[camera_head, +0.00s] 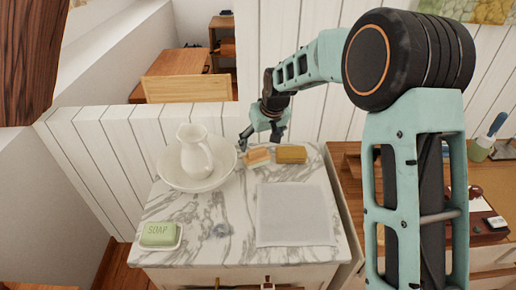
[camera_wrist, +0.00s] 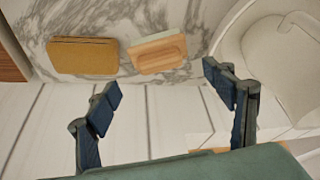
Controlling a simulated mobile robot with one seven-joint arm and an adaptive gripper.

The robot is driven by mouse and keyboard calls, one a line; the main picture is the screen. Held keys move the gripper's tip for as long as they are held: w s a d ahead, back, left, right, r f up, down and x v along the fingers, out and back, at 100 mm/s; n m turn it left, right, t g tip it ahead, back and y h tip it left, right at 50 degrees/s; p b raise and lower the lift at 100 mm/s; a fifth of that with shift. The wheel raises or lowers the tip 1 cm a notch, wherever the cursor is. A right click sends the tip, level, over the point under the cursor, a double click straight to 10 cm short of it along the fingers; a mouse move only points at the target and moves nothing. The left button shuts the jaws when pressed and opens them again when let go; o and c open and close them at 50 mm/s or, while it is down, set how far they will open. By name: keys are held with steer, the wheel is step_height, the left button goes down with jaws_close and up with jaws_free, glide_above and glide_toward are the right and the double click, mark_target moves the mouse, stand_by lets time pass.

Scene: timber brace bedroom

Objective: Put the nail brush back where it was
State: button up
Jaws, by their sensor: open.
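The nail brush (camera_head: 258,157), a light wooden block with a pale bristle side, lies on the marble top at the back, right of the basin. In the wrist view the nail brush (camera_wrist: 158,54) lies just beyond my fingertips, roughly between them. My gripper (camera_head: 261,138) is open and empty behind the brush. In the wrist view both fingers of my gripper (camera_wrist: 161,80) are spread wide, and neither seems to touch the brush.
A mustard-coloured block (camera_head: 291,154) lies close to the brush's right. A white pitcher (camera_head: 195,151) stands in a basin (camera_head: 165,178) to the left. Green soap (camera_head: 158,234) sits on a dish at front left. A grey cloth (camera_head: 295,214) lies flat; a small clear object (camera_head: 222,230) is beside it.

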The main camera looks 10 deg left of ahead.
steer(key=v, duration=0.5)
stand_by(0.3)
